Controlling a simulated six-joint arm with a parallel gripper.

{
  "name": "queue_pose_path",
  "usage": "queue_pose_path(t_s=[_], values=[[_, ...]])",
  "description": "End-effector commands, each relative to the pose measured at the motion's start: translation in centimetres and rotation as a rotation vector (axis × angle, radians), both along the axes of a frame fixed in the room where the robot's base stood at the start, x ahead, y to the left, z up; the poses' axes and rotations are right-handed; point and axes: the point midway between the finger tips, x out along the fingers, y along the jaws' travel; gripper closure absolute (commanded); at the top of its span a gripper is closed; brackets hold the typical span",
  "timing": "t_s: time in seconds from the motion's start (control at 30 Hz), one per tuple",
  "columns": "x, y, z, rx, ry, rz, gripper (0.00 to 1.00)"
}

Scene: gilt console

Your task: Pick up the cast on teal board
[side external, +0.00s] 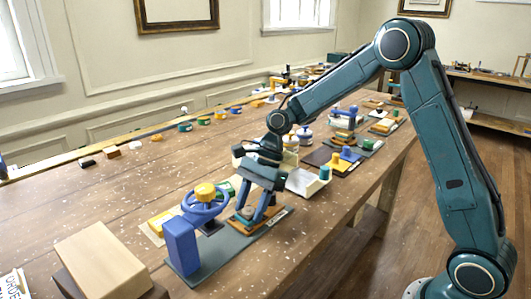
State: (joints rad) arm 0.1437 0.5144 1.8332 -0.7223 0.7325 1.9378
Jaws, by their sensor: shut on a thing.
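A dark teal board (222,252) lies on the long wooden table near the front edge. My gripper (250,214) is over its right part, pointing down with its fingers low at the board. It is shut on a small pale thing, seemingly the cast (246,212), mostly hidden between the fingers. An orange-brown base (268,221) lies under the fingers. I cannot tell whether the cast touches that base or is lifted.
A blue block (182,246) and a blue handwheel (206,203) with a yellow knob (205,190) stand left of my gripper. A large tan box (102,262) is at front left. A white tray (306,183) and several devices stand behind right. The table's left middle is mostly clear.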

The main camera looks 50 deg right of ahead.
Motion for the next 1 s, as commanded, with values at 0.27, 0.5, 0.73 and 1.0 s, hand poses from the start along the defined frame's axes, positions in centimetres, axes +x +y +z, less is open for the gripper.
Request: queue_pose_path(t_s=[0.27,0.5,0.73,1.0], values=[[0.0,0.0,0.5,0.0,-0.002,-0.001,0.8],[0.1,0.0,2.9,0.0,-0.005,-0.001,0.8],[0.1,0.0,6.4,0.001,-0.004,0.0,0.8],[0.1,0.0,9.5,0.001,-0.001,0.0,0.8]])
